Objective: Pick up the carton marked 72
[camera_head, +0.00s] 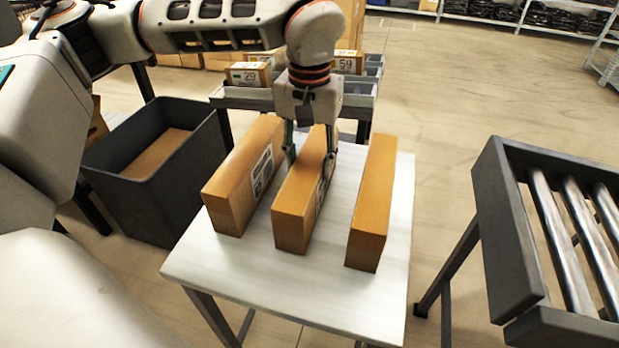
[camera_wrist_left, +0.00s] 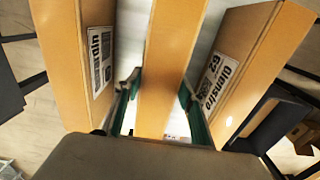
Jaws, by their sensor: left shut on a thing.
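Three long brown cartons stand side by side on a small white table (camera_head: 250,265): the left carton (camera_head: 232,195), the middle carton (camera_head: 297,210) and the right carton (camera_head: 370,205). My left gripper (camera_head: 309,160) is shut on the middle carton, one finger on each long side. In the left wrist view the gripper (camera_wrist_left: 158,92) straddles the middle carton (camera_wrist_left: 168,60), which seems to rest on the table. Its label is mostly hidden, and I cannot read a 72 on any carton. My right gripper is not in view.
A dark bin (camera_head: 150,205) holding a carton stands left of the table. A grey rack (camera_head: 245,98) behind holds small cartons, one marked 59 (camera_head: 347,62). A roller conveyor (camera_head: 515,240) stands at the right. Narrow gaps separate the table's cartons.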

